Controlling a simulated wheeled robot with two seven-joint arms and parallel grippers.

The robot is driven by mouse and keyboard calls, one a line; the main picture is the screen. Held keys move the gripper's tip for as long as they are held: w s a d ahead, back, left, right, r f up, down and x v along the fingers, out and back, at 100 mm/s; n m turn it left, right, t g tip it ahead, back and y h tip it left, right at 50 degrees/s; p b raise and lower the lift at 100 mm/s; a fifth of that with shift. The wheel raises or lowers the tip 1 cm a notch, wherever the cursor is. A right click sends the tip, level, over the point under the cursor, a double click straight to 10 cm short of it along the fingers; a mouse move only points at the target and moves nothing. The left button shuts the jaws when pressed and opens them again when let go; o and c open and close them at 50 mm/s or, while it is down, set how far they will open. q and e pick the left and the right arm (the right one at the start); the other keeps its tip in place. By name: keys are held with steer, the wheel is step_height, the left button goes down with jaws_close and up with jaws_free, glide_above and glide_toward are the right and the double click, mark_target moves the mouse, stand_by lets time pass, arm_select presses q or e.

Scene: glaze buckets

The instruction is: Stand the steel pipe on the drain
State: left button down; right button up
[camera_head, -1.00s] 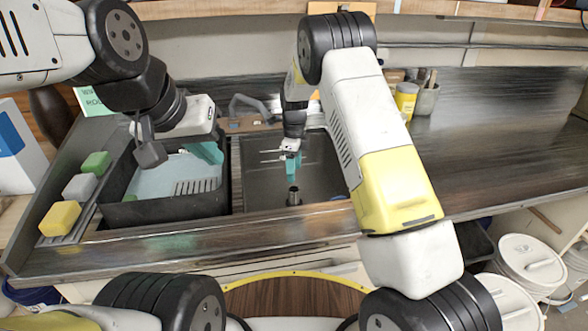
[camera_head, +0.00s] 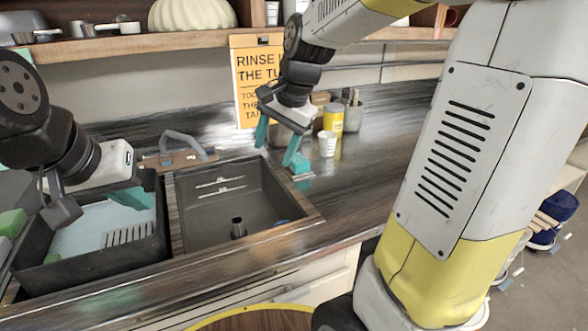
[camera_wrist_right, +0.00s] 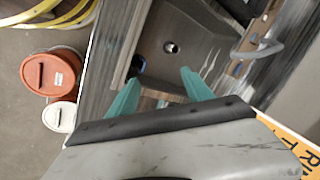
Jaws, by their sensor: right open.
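The steel pipe (camera_head: 238,228) stands upright, short and dark, on the floor of the sink basin (camera_head: 212,212). The drain is hidden under it or too small to make out. In the right wrist view a bright ring with a dark centre, the pipe's end or the drain (camera_wrist_right: 170,47), shows in the basin. My right gripper (camera_head: 277,145) is open and empty, above the counter behind and right of the basin, apart from the pipe. Its teal fingers are spread in the right wrist view (camera_wrist_right: 160,95). My left gripper (camera_head: 98,203) looks open over the left tub.
A dark tub (camera_head: 85,257) with pale liquid sits left of the basin. A faucet (camera_head: 185,142) stands behind. A white cup (camera_head: 327,144), a yellow jar (camera_head: 333,118) and a brush holder (camera_head: 353,116) stand near my right gripper. The counter to the right is clear.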

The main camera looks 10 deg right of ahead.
steer(key=s+d+r+n+t, duration=0.1)
steer(key=s+d+n+t, duration=0.1)
steer(key=s+n, duration=0.6)
steer(key=s+d, duration=0.1)
steer(key=s, duration=0.6)
steer(key=shift+s+n+t, duration=0.3)
steer(key=shift+n, duration=0.1)
steer(key=shift+d+r, duration=0.1)
steer(key=shift+d, duration=0.05)
